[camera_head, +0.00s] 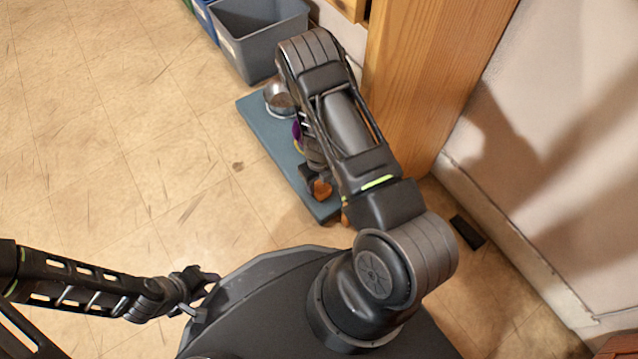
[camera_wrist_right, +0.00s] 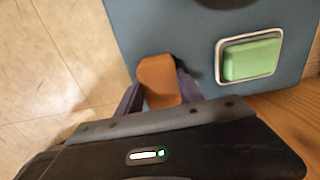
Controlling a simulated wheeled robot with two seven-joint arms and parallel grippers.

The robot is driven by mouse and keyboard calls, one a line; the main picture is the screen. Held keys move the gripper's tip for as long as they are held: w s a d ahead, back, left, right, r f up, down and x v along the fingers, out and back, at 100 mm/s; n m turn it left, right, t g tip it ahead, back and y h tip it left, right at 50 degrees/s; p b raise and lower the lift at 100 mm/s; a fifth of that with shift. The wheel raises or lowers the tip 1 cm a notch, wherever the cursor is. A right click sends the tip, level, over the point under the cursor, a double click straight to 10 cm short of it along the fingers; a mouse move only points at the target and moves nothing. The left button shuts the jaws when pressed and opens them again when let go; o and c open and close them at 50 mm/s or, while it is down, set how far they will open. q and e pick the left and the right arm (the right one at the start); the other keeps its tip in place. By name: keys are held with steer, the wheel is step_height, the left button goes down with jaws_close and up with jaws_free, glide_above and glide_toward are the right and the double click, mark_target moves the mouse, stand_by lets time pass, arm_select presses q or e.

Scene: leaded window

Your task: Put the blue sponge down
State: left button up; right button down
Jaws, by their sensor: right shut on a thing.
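My right gripper (camera_wrist_right: 160,84) is shut on an orange-brown block (camera_wrist_right: 157,80), which sits between its two fingers in the right wrist view. In the head view the orange block (camera_head: 322,190) shows at the near end of a blue-grey board (camera_head: 262,128), beside my right gripper (camera_head: 317,182). Whether the block touches the board I cannot tell. I see no blue sponge in either view. My left gripper (camera_head: 208,294) is open and empty at the lower left, above the edge of my base.
A green block (camera_wrist_right: 252,60) lies in a white-rimmed dish (camera_wrist_right: 219,62) on the board. A metal bowl (camera_head: 279,98) and a purple thing (camera_head: 296,132) are on the board, partly hidden by my arm. A grey bin (camera_head: 250,45) stands behind; a wooden cabinet (camera_head: 425,75) stands right. Left floor is clear.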

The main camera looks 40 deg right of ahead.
mark_target(319, 183)
steer(key=shift+f, duration=0.1)
steer(key=c, duration=0.8)
jaws_free()
steer(key=shift+o, duration=0.2)
step_height(319, 183, up, 12)
steer(key=p, duration=0.5)
